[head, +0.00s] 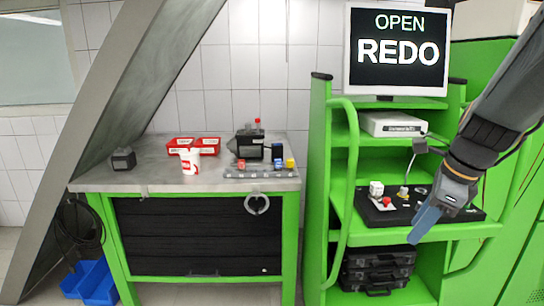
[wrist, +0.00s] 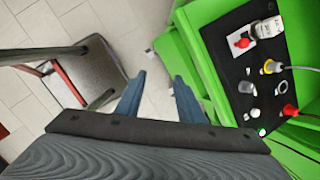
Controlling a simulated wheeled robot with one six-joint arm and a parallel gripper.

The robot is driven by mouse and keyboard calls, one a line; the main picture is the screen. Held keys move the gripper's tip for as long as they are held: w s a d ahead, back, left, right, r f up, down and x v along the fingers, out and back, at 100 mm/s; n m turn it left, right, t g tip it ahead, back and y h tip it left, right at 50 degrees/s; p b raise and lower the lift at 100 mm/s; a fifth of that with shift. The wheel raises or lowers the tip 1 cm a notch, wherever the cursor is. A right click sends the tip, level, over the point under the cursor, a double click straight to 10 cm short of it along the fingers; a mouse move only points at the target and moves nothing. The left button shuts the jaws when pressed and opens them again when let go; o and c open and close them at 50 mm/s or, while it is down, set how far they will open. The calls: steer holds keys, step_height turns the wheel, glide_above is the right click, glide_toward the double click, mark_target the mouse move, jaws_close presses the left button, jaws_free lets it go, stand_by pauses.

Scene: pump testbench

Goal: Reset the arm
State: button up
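My gripper (head: 420,232) reaches in from the right in the head view, its blue fingers pointing down and left in front of the green rack's middle shelf. In the wrist view my gripper (wrist: 159,76) has its two fingers spread apart. Only pale tiled floor shows between them, and nothing is held. The black control panel (head: 408,214) lies on that shelf behind my gripper, partly covered by it. In the wrist view the control panel (wrist: 232,62) is to the right of the fingers, apart from them.
The panel carries a white block (head: 376,189), a red button (head: 387,203) and several knobs. A monitor (head: 397,50) reading "OPEN REDO" stands on the rack. A chair (wrist: 90,68) shows in the wrist view.

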steer(key=s+a+f+n+g, duration=0.1)
steer(key=s+a+f+n, duration=0.3)
steer(key=n, duration=0.8)
steer(key=s+a+f+n+g+h, duration=0.1)
steer(key=s+a+f+n, duration=0.3)
steer(key=a+f+n, duration=0.4)
steer(key=n, duration=0.5)
steer(key=shift+s+a+h, duration=0.2)
steer(key=shift+a+h, duration=0.1)
steer(key=shift+a, duration=0.05)
